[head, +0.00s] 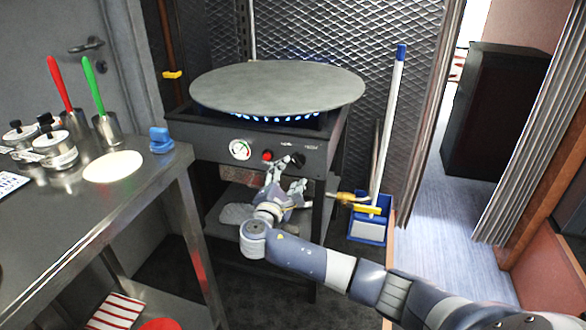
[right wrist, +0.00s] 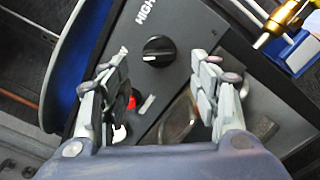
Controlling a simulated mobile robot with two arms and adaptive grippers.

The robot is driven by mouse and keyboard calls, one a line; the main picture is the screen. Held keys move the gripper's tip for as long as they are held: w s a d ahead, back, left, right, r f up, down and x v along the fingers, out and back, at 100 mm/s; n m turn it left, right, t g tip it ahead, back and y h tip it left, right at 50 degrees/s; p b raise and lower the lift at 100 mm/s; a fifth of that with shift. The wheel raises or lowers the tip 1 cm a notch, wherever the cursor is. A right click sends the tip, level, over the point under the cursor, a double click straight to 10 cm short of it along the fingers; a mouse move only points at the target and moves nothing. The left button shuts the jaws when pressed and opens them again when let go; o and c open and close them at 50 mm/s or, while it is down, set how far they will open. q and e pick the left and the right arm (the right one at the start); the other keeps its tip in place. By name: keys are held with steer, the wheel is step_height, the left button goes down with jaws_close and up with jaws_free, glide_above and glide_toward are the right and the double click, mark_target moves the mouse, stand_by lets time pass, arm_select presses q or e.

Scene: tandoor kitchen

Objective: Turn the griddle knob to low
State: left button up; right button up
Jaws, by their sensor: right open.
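The griddle has a round grey plate (head: 277,86) with blue flames showing beneath it. Its knob (head: 298,160) is a round black dial at the right of the dark front panel. In the right wrist view the knob (right wrist: 158,51) shows a white mark pointing to one side, with a "HIGH" label (right wrist: 145,20) near it. My right gripper (head: 290,170) is in front of the panel, close to the knob. In the wrist view its fingers (right wrist: 158,76) are open and empty, with the knob beyond the gap between them and no visible contact. My left gripper is not in view.
A gauge (head: 240,150) and a red button (head: 267,155) sit left of the knob. A brass valve (head: 347,197) and a blue dustpan (head: 369,226) with an upright handle stand at right. A steel counter (head: 140,190) with utensils is at left.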

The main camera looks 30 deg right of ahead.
steer(key=v, duration=0.6)
steer(key=shift+s, duration=0.15)
